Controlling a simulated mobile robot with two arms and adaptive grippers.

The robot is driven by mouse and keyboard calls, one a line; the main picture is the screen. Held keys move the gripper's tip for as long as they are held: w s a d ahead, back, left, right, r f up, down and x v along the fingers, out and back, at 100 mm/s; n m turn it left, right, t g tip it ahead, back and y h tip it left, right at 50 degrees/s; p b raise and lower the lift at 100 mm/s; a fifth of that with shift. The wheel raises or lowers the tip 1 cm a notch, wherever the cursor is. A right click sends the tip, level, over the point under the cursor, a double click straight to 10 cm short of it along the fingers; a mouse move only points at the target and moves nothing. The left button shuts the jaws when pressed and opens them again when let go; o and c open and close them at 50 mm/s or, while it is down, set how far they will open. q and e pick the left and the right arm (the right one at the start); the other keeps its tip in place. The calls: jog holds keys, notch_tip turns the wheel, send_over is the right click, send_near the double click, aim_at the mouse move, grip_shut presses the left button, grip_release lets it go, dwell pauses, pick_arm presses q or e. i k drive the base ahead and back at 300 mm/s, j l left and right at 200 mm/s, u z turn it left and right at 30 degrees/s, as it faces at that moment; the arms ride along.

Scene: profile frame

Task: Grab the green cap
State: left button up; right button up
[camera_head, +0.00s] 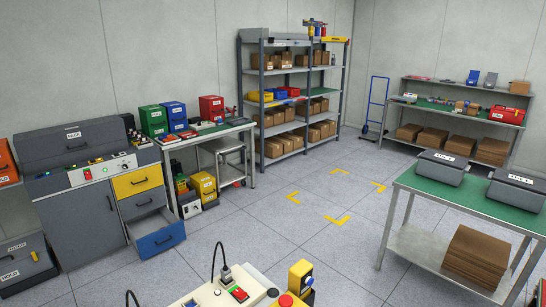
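I cannot make out a green cap for certain. A grey console (77,148) at the left has a light panel (100,170) with several small coloured buttons, some of them greenish, too small to tell apart. At the bottom edge, a pale surface (205,297) carries a small red and green part (238,294), a red button (286,300) and a yellow block (300,277) with a blue part beside it. This surface is cut off by the picture edge. Neither of my grippers shows.
An open blue drawer (157,238) juts from the console. A bench (205,134) holds green, blue and red boxes. Shelving (290,72) stands behind. A green-topped table (470,197) at the right carries grey cases. The floor between, with yellow corner marks (338,220), is clear.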

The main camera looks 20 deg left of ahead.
aim_at(180, 176)
jog(key=i+l+z, duration=0.35)
jog(key=i+l, duration=0.25)
jog(key=i+l+z, duration=0.3)
jog(key=i+l, duration=0.15)
jog(key=i, duration=0.2)
jog(key=i+u, duration=0.35)
jog(key=i, duration=0.3)
jog(key=i+l+u, duration=0.35)
jog(key=i, duration=0.25)
jog(key=i+j+u, duration=0.25)
jog(key=i+u, duration=0.15)
jog(key=i+j+u, duration=0.1)
jog(key=i+u, duration=0.35)
jog(key=i+l+u, duration=0.1)
jog(key=i+u, duration=0.3)
jog(key=i, duration=0.15)
jog(key=i+l+u, duration=0.2)
jog(key=i+u, duration=0.25)
jog(key=i+j, duration=0.1)
jog(key=i, duration=0.9)
jog(key=i+j, duration=0.15)
jog(key=i, duration=0.85)
jog(key=i+l, duration=0.1)
jog(key=i, duration=0.4)
jog(key=i+l+z, duration=0.1)
jog(key=i, duration=0.4)
